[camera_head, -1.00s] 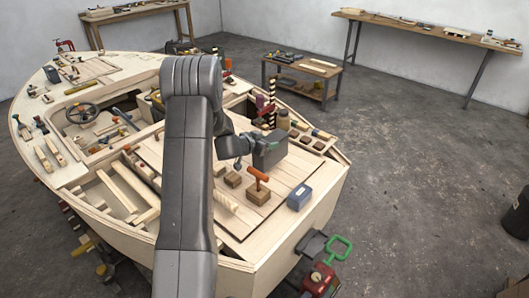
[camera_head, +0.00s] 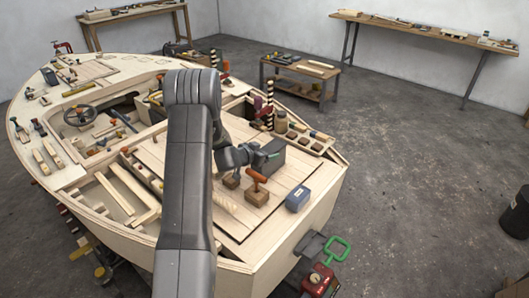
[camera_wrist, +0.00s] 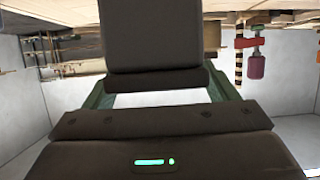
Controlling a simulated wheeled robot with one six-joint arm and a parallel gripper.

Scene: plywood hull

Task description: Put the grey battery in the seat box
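The grey battery, a dark grey box (camera_head: 272,156), is at my gripper (camera_head: 256,157) over the right part of the hull's plywood deck. In the wrist view the dark block (camera_wrist: 150,35) sits between the two green fingers (camera_wrist: 155,97), which look shut on it. I cannot tell whether its underside touches the deck. A long open compartment (camera_head: 104,184) with wooden strips lies left of my arm, and another opening lies behind the battery; I cannot tell which is the seat box.
A wooden block with an orange T-handle (camera_head: 257,190) stands in front of the battery. A striped post (camera_head: 270,95) rises behind.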

